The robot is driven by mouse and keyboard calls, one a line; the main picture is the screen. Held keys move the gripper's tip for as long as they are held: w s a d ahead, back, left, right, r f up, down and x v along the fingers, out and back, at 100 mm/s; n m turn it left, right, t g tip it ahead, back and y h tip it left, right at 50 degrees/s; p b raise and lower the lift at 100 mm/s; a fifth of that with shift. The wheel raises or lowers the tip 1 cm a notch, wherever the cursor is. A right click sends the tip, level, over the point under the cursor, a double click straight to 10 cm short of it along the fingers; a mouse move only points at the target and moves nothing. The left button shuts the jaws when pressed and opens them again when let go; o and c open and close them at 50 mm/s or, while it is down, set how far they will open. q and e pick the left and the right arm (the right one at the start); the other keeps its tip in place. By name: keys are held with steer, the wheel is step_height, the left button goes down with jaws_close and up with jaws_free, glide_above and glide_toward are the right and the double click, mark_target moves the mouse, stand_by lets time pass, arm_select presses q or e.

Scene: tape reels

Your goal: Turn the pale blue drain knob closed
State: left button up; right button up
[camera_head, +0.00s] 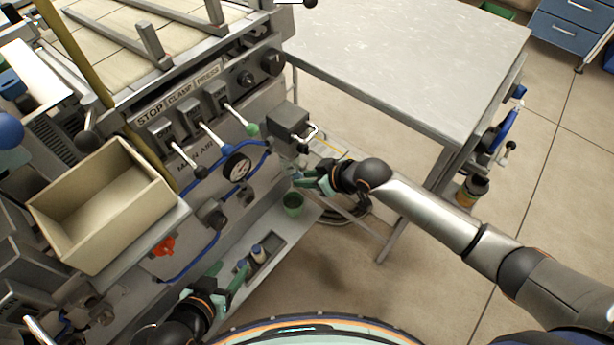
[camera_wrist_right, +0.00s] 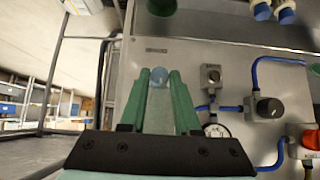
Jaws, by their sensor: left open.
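The pale blue drain knob (camera_wrist_right: 158,75) shows in the right wrist view, on the grey machine panel. It sits between the green fingertips of my right gripper (camera_wrist_right: 160,77), which appear closed against its two sides. In the head view my right gripper (camera_head: 306,179) reaches the right side of the machine, and the knob is hidden there by the fingers. My left gripper (camera_head: 216,283) is open and empty at the bottom, near the machine's lower shelf.
A beige open bin (camera_head: 85,215) stands at the left. Levers, a pressure gauge (camera_head: 237,168), blue hoses and a red knob (camera_head: 163,246) stick out from the front panel. A grey table (camera_head: 420,60) stands at the back right.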

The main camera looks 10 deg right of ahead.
jaws_close()
steer(key=shift+s+n+t+h+p, duration=0.1)
steer(key=shift+n+t+h+p, duration=0.2)
steer(key=shift+p, duration=0.9)
steer(key=o, duration=0.6)
jaws_free()
